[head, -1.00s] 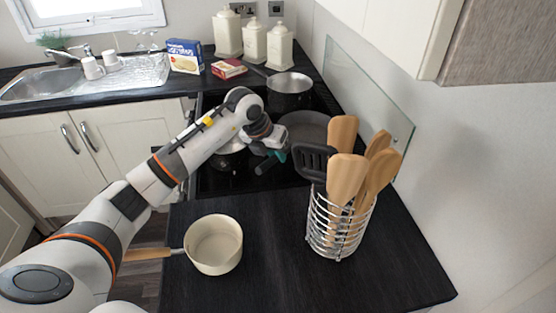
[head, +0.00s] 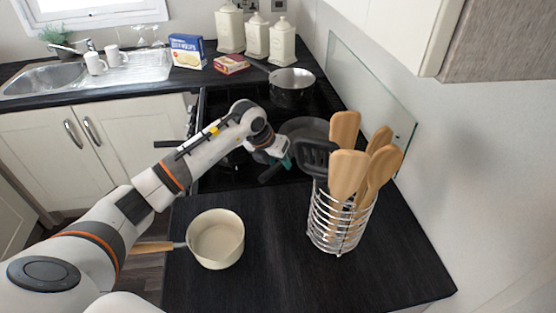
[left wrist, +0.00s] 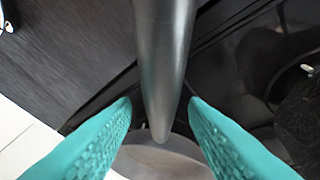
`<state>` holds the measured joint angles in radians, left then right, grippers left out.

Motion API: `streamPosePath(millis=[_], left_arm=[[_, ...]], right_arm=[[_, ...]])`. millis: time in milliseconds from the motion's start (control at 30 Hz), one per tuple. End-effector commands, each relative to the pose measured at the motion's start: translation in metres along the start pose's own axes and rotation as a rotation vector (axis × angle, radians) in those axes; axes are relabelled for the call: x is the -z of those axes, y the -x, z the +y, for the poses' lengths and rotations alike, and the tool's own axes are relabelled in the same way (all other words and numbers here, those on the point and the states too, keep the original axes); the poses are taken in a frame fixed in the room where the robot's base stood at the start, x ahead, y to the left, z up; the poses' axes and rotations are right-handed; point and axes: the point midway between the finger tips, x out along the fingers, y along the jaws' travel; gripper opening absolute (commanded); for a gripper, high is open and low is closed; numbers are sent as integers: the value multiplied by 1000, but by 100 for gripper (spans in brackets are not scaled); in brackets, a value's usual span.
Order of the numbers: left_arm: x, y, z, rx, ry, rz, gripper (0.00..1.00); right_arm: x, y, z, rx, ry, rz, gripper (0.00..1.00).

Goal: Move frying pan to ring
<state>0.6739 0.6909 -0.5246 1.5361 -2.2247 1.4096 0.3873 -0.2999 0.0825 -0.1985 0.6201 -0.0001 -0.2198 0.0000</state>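The frying pan (head: 306,128) is dark and round. It sits at the right side of the black hob, partly hidden by my left wrist and the utensils. My left gripper (head: 283,161), with teal fingers, is low at the pan's near-left side, where a dark handle end (head: 271,173) sticks out. In the left wrist view, a dark metal handle (left wrist: 165,60) runs down between the open teal fingers (left wrist: 160,108), with small gaps showing on both sides. Which ring is meant I cannot tell. My right gripper is out of view.
A steel saucepan (head: 292,86) stands at the back of the hob. A cream saucepan (head: 215,240) is on the near counter, beside a wire utensil holder (head: 340,225) with wooden tools. A glass panel (head: 370,85) edges the right side. Counter between them is clear.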

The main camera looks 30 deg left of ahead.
Motion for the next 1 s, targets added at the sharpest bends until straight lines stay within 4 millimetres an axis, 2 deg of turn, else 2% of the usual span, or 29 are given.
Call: streamPosePath(millis=[200,300,367,800,1000], left_arm=[[1,2,1,-1,0,0,40],[4,9,2,-1,0,1,40],[3,13,1,1,-1,2,40],[3,103,1,1,-2,4,40],[2,123,1,0,0,0,40]], right_arm=[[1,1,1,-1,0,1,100],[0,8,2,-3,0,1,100],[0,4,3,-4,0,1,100],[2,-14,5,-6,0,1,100],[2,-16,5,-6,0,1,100]])
